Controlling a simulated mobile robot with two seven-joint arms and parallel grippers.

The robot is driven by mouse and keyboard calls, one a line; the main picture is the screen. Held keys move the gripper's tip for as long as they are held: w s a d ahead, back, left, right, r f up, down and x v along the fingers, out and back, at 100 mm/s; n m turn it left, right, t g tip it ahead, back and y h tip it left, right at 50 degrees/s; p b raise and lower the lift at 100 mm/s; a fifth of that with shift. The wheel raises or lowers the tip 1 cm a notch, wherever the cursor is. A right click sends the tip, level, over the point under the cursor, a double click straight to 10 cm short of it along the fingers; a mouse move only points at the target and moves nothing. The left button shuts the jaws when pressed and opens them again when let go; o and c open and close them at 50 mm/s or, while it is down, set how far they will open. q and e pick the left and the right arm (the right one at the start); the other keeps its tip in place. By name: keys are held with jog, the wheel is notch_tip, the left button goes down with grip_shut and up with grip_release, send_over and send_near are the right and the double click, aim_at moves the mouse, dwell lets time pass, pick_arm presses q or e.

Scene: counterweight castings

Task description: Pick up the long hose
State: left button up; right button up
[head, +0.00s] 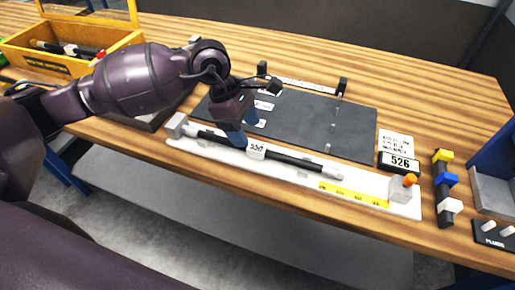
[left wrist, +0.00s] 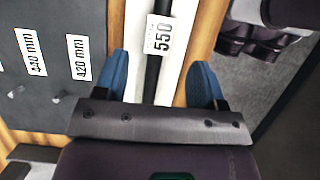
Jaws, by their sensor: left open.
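The long hose (head: 295,160) is a black tube with grey ends and a white tag reading 550. It lies along the white measuring board (head: 310,178) near the table's front edge. My left gripper (head: 243,132) points down at the hose, just left of the tag, with blue fingers. In the left wrist view the open fingers (left wrist: 161,84) stand on either side of the black hose (left wrist: 152,78), with gaps. The tag (left wrist: 160,35) lies just beyond them. Whether the fingers touch the board is unclear. My right gripper does not show.
A dark mat (head: 310,125) with length labels and pegs lies behind the board. A yellow box (head: 75,62) with tubes stands back left.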

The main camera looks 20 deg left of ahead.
aim_at(257, 146)
pick_arm(q)
jog(key=shift+d+f, duration=0.25)
jog(key=shift+f, duration=0.2)
jog(key=x, duration=0.3)
jog(key=shift+d+f, duration=0.1)
jog(key=shift+d, duration=0.15)
jog(key=shift+d+f, duration=0.15)
jog(key=shift+f, duration=0.3)
jog(key=shift+c, duration=1.6)
jog(key=c, duration=0.5)
jog(key=shift+w, duration=0.1)
jog(key=shift+c, duration=1)
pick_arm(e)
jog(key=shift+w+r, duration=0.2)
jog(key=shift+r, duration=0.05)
